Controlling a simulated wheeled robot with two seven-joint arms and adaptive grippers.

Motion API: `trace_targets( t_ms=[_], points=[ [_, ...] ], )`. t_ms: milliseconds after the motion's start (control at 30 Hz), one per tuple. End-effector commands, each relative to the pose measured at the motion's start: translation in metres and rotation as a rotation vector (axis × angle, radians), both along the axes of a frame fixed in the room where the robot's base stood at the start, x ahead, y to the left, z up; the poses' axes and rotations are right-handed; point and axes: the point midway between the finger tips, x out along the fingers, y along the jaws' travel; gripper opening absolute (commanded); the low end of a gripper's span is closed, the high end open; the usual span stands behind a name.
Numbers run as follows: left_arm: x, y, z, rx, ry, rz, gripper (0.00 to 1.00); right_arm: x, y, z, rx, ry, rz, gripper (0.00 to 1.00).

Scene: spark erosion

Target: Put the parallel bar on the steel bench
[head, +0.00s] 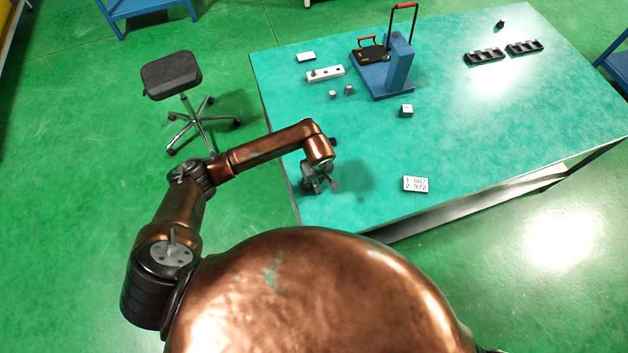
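The bench (470,140) has a teal top and grey metal sides and fills the right half of the head view. A pale, long bar with dark spots (325,74) lies on its far left part; it looks most like the parallel bar, but I cannot be sure. My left gripper (321,184) hangs over the bench's near left corner, fingers pointing down and apart, with nothing seen between them. It is well short of the bar. My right gripper is out of view.
A blue stand with red handles (398,65) stands behind the middle. Small blocks (407,110) lie nearby. A white number card (415,184) lies near the front edge. Black trays (485,56) sit at the far right. A stool (171,75) stands left of the bench.

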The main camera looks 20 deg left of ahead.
Motion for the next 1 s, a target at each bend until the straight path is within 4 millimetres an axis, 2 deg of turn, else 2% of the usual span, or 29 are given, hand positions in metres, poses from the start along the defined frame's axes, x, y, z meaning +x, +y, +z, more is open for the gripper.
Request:
trace_targets(
  t_ms=[133,233,500,700,833,1000],
  points=[
    [0.0,0.0,0.005,-0.001,-0.001,0.0,0.3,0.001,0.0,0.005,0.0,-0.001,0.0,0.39],
    [0.001,-0.001,0.018,0.001,-0.005,-0.003,0.3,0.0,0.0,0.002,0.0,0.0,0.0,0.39],
    [-0.006,-0.007,0.074,0.001,-0.005,-0.003,0.3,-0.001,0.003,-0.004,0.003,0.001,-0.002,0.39],
    [-0.011,-0.01,0.106,0.0,-0.003,-0.001,0.3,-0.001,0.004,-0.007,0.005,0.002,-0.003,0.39],
    [-0.013,-0.011,0.118,0.001,-0.002,-0.001,0.3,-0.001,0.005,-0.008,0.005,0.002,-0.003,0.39],
    [-0.014,-0.011,0.122,0.001,0.001,0.0,0.3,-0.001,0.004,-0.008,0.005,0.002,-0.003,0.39]
  ],
)
